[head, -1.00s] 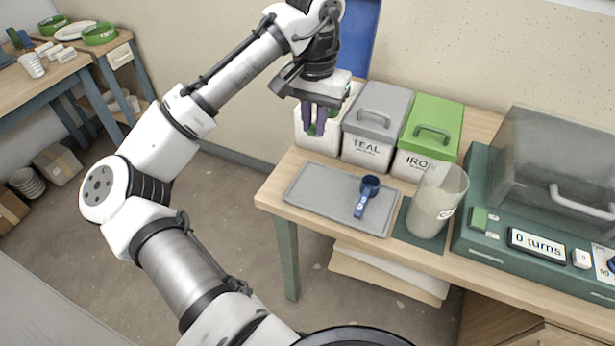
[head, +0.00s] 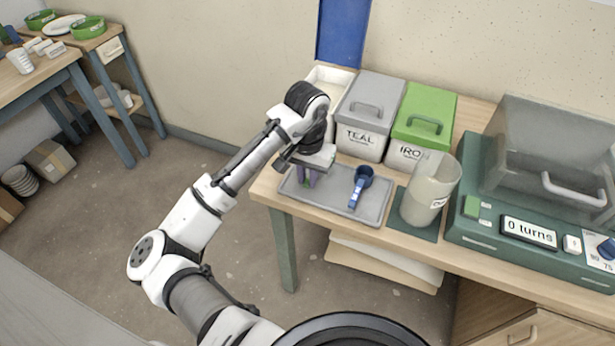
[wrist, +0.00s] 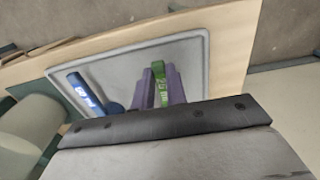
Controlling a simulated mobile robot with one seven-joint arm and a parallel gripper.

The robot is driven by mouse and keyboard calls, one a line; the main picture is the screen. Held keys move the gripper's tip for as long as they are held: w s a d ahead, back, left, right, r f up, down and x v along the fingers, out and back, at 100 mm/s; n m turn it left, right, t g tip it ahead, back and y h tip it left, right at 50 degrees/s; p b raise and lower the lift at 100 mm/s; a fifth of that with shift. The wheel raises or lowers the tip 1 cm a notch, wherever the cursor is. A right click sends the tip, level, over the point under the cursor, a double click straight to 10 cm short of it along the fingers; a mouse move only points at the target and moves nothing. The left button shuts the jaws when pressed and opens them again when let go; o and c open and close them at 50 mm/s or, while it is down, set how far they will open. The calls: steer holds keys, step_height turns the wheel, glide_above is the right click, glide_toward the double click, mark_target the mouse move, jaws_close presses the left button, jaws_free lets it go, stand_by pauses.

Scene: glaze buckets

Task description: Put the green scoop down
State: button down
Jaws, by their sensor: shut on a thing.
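My gripper (head: 308,178) is low over the left part of the grey tray (head: 372,213). In the wrist view its purple fingers (wrist: 161,88) are shut on the green scoop (wrist: 160,72), whose green handle shows between them. The rest of the green scoop is hidden by my gripper, and in the head view I cannot make it out. I cannot tell whether the scoop touches the tray. The blue scoop (head: 359,185) lies on the tray to the right of my gripper; it also shows in the wrist view (wrist: 85,92).
Behind the tray stand an open white bucket (head: 327,79), the grey-lidded TEAL bucket (head: 367,125) and the green-lidded IRON bucket (head: 421,125). A clear pitcher (head: 428,190) stands right of the tray, beside a green machine (head: 530,215) reading "0 turns". The tray's front edge is near the table edge.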

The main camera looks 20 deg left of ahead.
steer(key=shift+f, duration=0.5)
steer(key=shift+f, duration=0.1)
steer(key=c, duration=1.4)
jaws_free()
step_height(320, 180, up, 12)
steer(key=shift+b, duration=0.4)
